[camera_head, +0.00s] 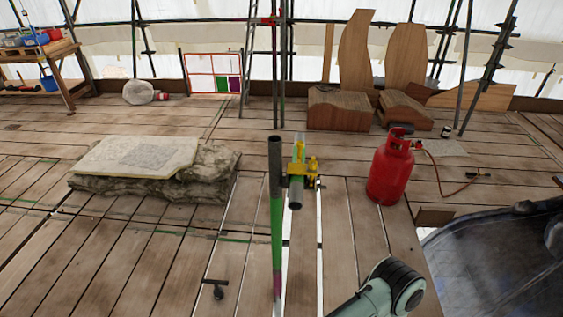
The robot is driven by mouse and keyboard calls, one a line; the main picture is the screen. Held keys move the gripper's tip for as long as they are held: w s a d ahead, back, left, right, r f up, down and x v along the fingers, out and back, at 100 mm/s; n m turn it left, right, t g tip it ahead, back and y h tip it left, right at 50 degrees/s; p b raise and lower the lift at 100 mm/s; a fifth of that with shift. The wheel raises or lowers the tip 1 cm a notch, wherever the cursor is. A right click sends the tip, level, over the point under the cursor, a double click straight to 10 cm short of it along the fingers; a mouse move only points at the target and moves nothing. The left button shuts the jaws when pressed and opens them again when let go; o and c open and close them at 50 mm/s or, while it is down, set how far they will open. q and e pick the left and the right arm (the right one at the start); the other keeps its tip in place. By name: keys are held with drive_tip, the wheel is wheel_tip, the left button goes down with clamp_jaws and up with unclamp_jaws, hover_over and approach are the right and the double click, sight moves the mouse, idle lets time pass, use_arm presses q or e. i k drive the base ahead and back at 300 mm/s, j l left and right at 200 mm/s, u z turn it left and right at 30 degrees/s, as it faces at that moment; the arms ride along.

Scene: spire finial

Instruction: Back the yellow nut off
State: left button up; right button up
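Part of my own arm, pale green and black, shows at the bottom right, apart from the coupler. Neither gripper shows in this view.
A small black T-shaped thing (215,288) is on the boards at lower left. A red gas bottle (390,168) with a hose stands right of the coupler. A dark curved surface (500,265) fills the lower right.

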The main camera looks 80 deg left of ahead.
sight(312, 167)
drive_tip(key=u, duration=2.6)
